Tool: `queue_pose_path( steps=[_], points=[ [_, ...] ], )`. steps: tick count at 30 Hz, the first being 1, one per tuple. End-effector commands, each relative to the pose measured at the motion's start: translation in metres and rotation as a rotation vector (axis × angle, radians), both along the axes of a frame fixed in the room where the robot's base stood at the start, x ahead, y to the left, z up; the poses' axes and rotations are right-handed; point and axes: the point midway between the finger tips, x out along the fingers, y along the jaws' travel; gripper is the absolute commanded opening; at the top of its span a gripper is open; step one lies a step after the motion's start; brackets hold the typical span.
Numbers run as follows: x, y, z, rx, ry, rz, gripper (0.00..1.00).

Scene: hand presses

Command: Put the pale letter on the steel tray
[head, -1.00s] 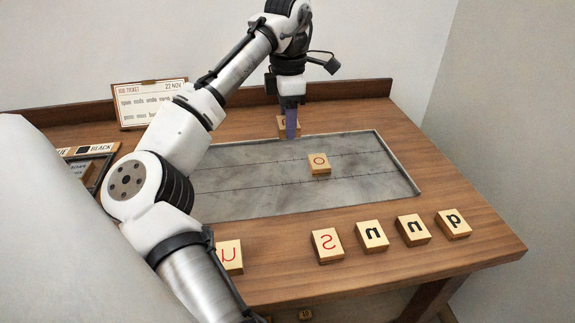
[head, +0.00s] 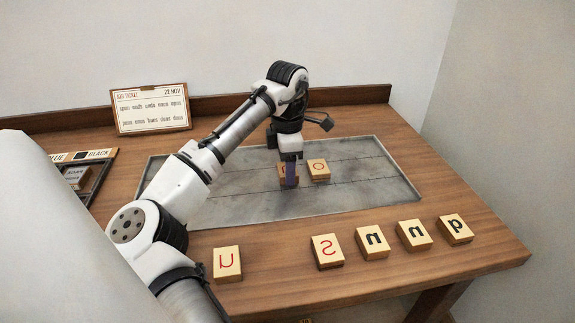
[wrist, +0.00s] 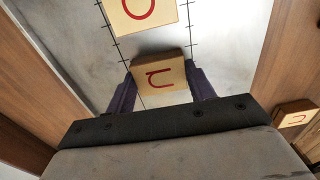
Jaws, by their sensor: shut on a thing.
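My gripper (head: 290,182) is shut on a wooden letter block (wrist: 158,75) with a red mark like a u or n in the wrist view. In the head view the held block (head: 283,171) is partly hidden by a finger. It is over the steel tray (head: 345,200), just left of a block marked o (head: 318,169) that sits on the tray. The wrist view shows a small gap between the held block and this o block (wrist: 143,14). I cannot tell whether the held block touches the steel.
On the wood in front are blocks with a red u (head: 227,263), a red s (head: 327,251), and several black letters (head: 414,235). A job ticket (head: 151,109) stands at the back left. A dark case (head: 90,170) lies at the left. The tray's right side is clear.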

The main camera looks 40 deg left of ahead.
Motion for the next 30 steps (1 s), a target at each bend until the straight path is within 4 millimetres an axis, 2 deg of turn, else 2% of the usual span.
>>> queue_pose_path(
  steps=[4, 5, 9, 20, 25, 30],
  points=[
    [0.0, 0.0, -0.004, -0.003, 0.0, -0.001, 0.32],
    [0.0, 0.0, -0.003, -0.001, 0.0, -0.001, 0.58],
    [0.0, 0.0, -0.003, -0.001, 0.001, 0.0, 0.75],
    [0.0, 0.0, 0.001, 0.002, 0.001, 0.0, 0.75],
    [0.001, 0.0, 0.027, 0.0, -0.001, 0.0, 0.75],
    [0.0, 0.001, 0.069, 0.006, 0.0, 0.002, 0.75]
  ],
)
